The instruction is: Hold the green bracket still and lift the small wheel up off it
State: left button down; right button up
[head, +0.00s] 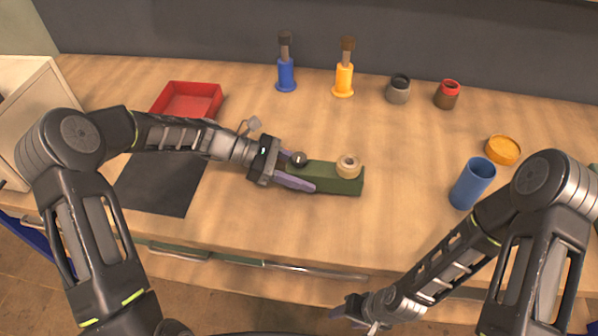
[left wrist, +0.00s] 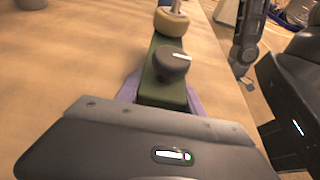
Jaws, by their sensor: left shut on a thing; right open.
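The green bracket (head: 335,186) lies flat on the wooden table, a long dark green block. A dark round knob (head: 299,159) stands on the bracket's left end, nearer my left gripper. My left gripper (head: 297,172) is shut on the bracket's left end, its purple fingers along both sides (left wrist: 160,90). My right gripper (head: 358,312) is open and empty, low in front of the table's edge.
A red tray (head: 190,99) and a dark mat (head: 160,185) lie left. Blue (head: 286,76) and yellow (head: 343,80) handled tools stand behind. Grey (head: 398,91) and red-topped (head: 447,96) jars, an orange lid (head: 503,150) and a blue cup (head: 472,184) are right.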

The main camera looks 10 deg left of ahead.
pick_arm(q)
jog(key=shift+d, duration=1.45)
jog(key=shift+f, duration=0.2)
jog(key=shift+f, duration=0.3)
jog(key=c, duration=0.7)
grip_release()
jog(key=shift+a, duration=0.1)
jog(key=shift+f, duration=0.1)
jog(key=shift+c, duration=0.2)
